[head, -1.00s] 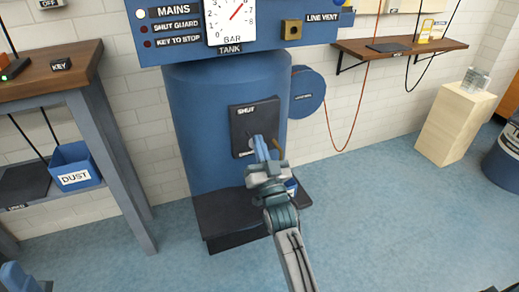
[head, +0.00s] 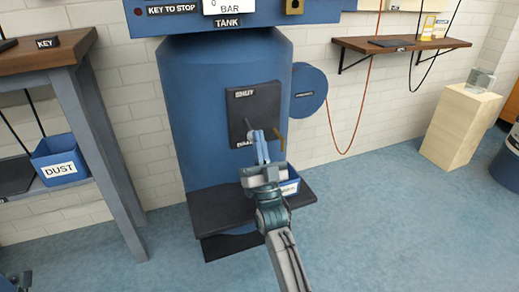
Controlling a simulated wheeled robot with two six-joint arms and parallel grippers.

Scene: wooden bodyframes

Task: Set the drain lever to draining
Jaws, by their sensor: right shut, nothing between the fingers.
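The dark drain plate (head: 266,103) is on the front of the blue tank (head: 195,120). It has a SHUT label at its top and a lower label partly covered by my gripper. A thin dark lever (head: 236,122) slants up and a little left from near the plate's lower middle, toward the SHUT label. My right gripper (head: 259,134) is shut and empty, its blue fingers in front of the plate's lower part, right of the lever's lower end. I cannot tell whether they touch. A part of my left gripper (head: 20,282) shows at the bottom left corner, mostly cut off.
A brown curved piece (head: 281,138) sticks out right of my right fingers. A dark ledge (head: 215,210) with a small blue bin (head: 290,183) is below the plate. A workbench (head: 45,75) and DUST bin (head: 60,158) stand left.

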